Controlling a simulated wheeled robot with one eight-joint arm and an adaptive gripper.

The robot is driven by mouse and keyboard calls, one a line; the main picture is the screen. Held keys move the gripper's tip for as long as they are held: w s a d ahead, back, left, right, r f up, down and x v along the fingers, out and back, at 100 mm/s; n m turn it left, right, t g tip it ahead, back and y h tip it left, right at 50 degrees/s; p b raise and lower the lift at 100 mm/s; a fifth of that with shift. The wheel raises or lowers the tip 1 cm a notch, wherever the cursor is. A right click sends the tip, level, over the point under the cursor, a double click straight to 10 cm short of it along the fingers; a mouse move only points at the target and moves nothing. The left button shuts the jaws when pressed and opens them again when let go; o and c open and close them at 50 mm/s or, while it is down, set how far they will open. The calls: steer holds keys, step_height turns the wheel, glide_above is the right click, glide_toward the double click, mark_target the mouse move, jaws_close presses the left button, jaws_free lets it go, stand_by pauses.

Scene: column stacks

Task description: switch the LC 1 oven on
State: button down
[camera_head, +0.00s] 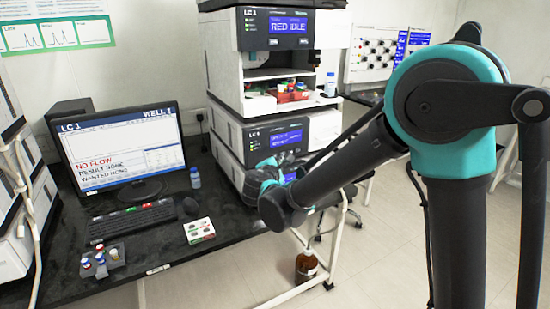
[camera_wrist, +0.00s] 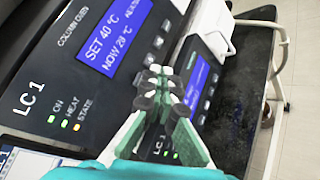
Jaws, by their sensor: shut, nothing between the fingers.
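The LC 1 column oven (camera_wrist: 60,75) fills the upper left of the wrist view. Its blue display (camera_wrist: 117,37) reads SET 40 °C and NOW 28 °C or similar. Small indicator lights (camera_wrist: 64,124) marked ON, HEAT and STATE sit beside the LC 1 label; the ON light looks green. In the head view the oven (camera_head: 258,135) sits in the middle of the stack, and my arm hides part of the area below.
Another module with a blue screen (camera_wrist: 198,80) lies just below the oven. The bench holds a monitor (camera_head: 120,150), a keyboard (camera_head: 132,220) and a vial rack (camera_head: 102,262). Open floor (camera_head: 375,245) lies to the right.

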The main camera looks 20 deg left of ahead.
steer(key=s+d, duration=0.2)
steer(key=shift+s+d, duration=0.25)
steer(key=shift+d, duration=0.15)
stand_by(0.5)
steer(key=w+d+f+m+g+h, duration=0.15)
steer(key=d+f+m+g, duration=0.35)
steer(key=d, duration=1)
steer(key=d+f+m+g+h, duration=0.1)
steer(key=d+f+m+h, duration=0.2)
steer(key=d+m, duration=0.8)
steer(key=s+d+f+m+g+y, duration=0.1)
steer(key=s+d+f+m, duration=0.3)
steer(key=s+d, duration=0.5)
steer(key=s+d+f+m+g+y, duration=0.2)
steer(key=s+d+f+m+g, duration=0.2)
steer(key=s+d, duration=0.5)
steer(key=shift+d+f+m, duration=0.2)
steer(key=shift+f+m, duration=0.25)
steer(key=shift+m, duration=0.25)
steer(key=shift+d, duration=0.1)
